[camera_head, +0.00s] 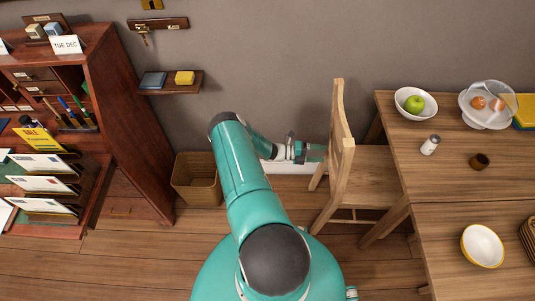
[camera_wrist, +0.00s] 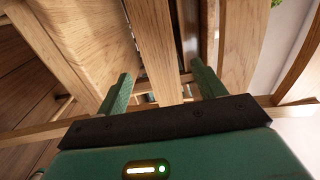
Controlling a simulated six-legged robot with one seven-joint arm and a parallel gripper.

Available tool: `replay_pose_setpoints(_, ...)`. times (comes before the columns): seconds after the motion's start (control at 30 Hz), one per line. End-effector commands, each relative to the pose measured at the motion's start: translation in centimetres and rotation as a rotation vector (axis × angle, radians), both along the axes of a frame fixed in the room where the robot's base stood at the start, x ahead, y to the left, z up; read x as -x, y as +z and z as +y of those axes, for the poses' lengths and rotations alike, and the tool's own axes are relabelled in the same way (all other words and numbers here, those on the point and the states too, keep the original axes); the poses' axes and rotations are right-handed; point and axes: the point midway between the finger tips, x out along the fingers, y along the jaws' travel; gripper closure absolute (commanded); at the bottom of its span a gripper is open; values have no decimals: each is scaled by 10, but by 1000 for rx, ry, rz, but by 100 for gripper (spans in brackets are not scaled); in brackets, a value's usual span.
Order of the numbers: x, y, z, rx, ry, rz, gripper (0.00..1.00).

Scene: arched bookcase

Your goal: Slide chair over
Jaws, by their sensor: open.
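The light wooden chair (camera_head: 364,188) stands beside the wooden table (camera_head: 440,140), with its seat partly at the table's left edge. Its upright back faces my arm. My gripper (camera_head: 319,152) is at the chair back's left side, about mid-height, and its tips are hard to make out there. In the wrist view my gripper (camera_wrist: 163,84) is open, with one green finger on either side of a wooden slat of the chair (camera_wrist: 160,45). I cannot tell whether either finger touches the wood.
The table holds a white bowl with a green apple (camera_head: 415,103), a shaker (camera_head: 430,145) and other dishes. A wicker basket (camera_head: 196,180) stands by the wall. A dark wooden desk (camera_head: 130,130) is at the left. Some wooden floor (camera_head: 130,255) is bare in front.

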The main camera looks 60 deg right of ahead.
Motion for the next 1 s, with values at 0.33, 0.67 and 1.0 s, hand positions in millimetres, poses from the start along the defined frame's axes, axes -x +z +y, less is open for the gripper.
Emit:
replay_pose_setpoints(0.33, -39, 0, 20, 1, 1, -2, 31)
replay_pose_setpoints(0.67, -41, 0, 22, 0, 0, -1, 31)
replay_pose_setpoints(1.0, -80, 39, 26, 106, -35, -164, 31)
